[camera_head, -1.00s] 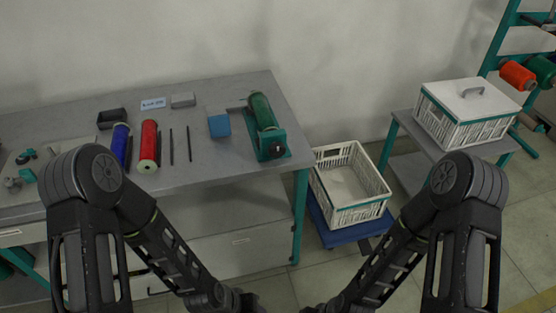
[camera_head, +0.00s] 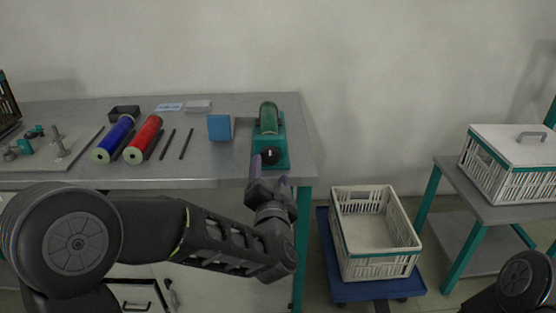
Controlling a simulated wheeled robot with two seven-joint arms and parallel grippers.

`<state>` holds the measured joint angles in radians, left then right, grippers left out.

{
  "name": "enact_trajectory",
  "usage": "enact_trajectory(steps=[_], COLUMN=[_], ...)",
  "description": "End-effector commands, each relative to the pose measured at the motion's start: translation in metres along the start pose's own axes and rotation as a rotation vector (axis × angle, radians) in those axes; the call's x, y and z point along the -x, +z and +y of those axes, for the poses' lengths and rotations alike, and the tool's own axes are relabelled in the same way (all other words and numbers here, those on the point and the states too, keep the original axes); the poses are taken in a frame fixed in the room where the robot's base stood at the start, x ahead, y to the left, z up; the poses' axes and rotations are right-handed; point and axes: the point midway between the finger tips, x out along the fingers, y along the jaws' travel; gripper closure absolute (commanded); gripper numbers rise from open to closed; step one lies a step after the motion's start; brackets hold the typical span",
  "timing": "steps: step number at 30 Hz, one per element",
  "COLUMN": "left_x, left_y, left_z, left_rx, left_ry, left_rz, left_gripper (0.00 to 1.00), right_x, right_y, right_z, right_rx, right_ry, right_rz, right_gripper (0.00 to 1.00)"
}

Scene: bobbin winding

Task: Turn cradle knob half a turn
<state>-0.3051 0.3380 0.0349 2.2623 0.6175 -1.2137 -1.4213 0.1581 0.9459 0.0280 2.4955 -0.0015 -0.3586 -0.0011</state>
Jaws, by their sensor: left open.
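The teal cradle (camera_head: 282,127) stands near the right end of the grey table and holds a green bobbin (camera_head: 268,117). Its dark round knob (camera_head: 270,155) faces me on the cradle's front. My left gripper (camera_head: 270,175) is just in front of and below the knob, at the table's front edge. Its two fingers point up toward the knob and are spread apart with nothing between them. I cannot tell whether a fingertip touches the knob or cradle. My right gripper is out of the picture; only part of my right arm shows at the bottom right corner.
A blue block (camera_head: 219,127) stands left of the cradle. Red (camera_head: 145,138) and blue (camera_head: 115,138) bobbins and thin dark rods (camera_head: 187,144) lie farther left. An open white crate (camera_head: 376,226) sits on a blue dolly right of the table. A lidded crate (camera_head: 512,160) stands on a side table.

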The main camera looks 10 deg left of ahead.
Motion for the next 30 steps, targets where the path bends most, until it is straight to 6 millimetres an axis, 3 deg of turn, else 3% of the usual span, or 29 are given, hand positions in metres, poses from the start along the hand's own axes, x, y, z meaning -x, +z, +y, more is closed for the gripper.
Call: enact_trajectory(steps=[14,30], left_x=[-0.006,-0.075], left_y=[0.001,0.0], left_z=[0.002,0.002], left_rx=[-0.019,-0.017], left_ry=[0.003,0.003], left_rz=[0.001,0.001], left_gripper=[0.31,0.31], right_x=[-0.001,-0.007], right_y=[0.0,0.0], right_z=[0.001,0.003], right_rx=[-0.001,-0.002], right_ry=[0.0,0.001], right_rz=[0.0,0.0], right_gripper=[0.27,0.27])
